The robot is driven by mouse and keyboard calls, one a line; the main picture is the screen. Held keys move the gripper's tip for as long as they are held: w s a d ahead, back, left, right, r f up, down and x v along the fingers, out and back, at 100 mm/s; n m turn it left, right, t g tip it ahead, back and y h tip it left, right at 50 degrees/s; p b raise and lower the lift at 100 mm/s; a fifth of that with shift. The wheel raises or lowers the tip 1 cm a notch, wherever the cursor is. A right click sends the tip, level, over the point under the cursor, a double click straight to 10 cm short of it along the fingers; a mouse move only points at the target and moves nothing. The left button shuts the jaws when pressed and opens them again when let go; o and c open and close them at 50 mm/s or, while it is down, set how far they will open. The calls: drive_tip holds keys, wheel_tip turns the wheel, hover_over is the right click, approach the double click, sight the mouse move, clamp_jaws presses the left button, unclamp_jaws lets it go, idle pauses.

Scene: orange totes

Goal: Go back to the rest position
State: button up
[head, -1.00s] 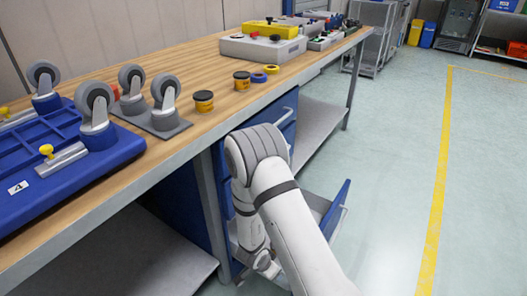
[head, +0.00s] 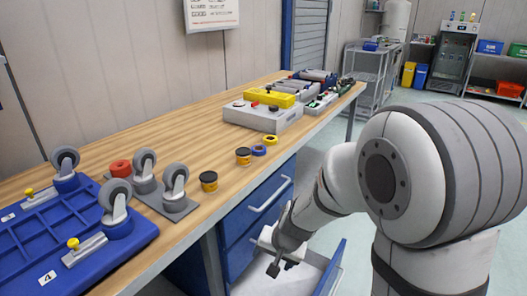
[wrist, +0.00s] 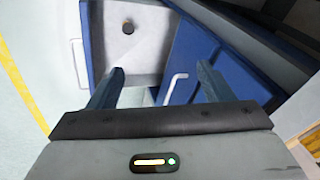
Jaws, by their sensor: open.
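My gripper (head: 279,268) is small in the head view, at the end of my white arm, over or beside the open drawer (head: 333,270) at the front of the workbench. In the wrist view my gripper (wrist: 160,70) has its two dark fingers apart with nothing between them. Beyond the fingers, the wrist view shows the open drawer (wrist: 152,50) with its pale floor and a small dark round thing (wrist: 128,28) in it. I cannot tell what that is.
Closed blue drawers (head: 262,205) are below. A metal rack (head: 372,75) and a glass-door cabinet (head: 454,62) stand at the back.

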drive_tip(key=s+d+r+n+h+p, duration=0.1)
drive_tip(key=s+d+r+p, duration=0.2)
drive_tip(key=r, duration=0.5)
drive_tip(key=s+d+r+n+p, duration=0.1)
drive_tip(key=s+d+r+p, duration=0.2)
drive_tip(key=s+d+r, duration=0.2)
drive_tip(key=s+d+r+n+h+p, duration=0.1)
drive_tip(key=s+d+r+p, duration=0.3)
drive_tip(key=s+r, duration=0.3)
wheel_tip(320, 180, up, 5)
drive_tip(key=shift+s+d+f+g+h, duration=0.15)
drive_tip(key=shift+s+d+g+h, duration=0.15)
drive_tip(key=shift+s, duration=0.05)
